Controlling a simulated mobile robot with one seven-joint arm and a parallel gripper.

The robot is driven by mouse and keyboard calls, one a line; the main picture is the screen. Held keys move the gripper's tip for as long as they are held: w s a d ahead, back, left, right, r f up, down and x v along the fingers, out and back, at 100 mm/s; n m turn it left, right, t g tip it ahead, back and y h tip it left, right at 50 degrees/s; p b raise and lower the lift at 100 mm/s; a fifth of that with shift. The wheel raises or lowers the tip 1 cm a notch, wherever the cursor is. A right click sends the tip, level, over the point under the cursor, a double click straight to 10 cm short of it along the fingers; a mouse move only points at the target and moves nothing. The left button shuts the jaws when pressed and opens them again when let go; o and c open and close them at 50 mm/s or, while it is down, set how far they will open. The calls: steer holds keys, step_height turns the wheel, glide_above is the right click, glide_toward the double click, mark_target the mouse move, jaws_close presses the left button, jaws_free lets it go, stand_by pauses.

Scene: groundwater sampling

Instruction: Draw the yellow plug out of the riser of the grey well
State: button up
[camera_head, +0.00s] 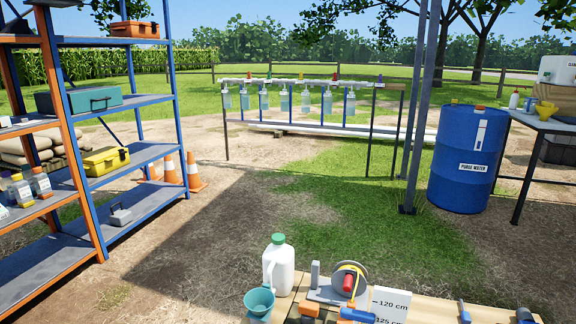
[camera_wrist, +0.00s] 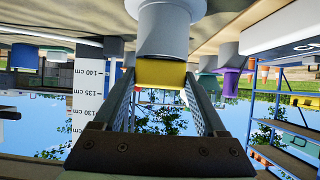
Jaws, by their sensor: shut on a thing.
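The wrist view appears upside down, with the ground at the top and sky at the bottom. In it, the yellow plug (camera_wrist: 160,73) sits between the two fingers of my gripper (camera_wrist: 160,80), which is shut on it. The pale grey riser (camera_wrist: 163,32) runs up from the plug to the top edge of the picture. The plug meets the riser's near end; how deep it sits inside cannot be told. Neither my gripper nor this riser can be made out in the head view.
In the wrist view, a white centimetre scale (camera_wrist: 88,85) stands left of my gripper and a purple-ended pipe (camera_wrist: 231,80) to its right. A blue shelf (camera_wrist: 283,125) is farther right. The head view shows a blue drum (camera_head: 466,160) and a white jug (camera_head: 279,268).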

step_height(320, 180, up, 7)
steer(key=p, duration=0.5)
steer(key=shift+r+p, duration=0.15)
steer(key=shift+p, duration=0.25)
stand_by(0.8)
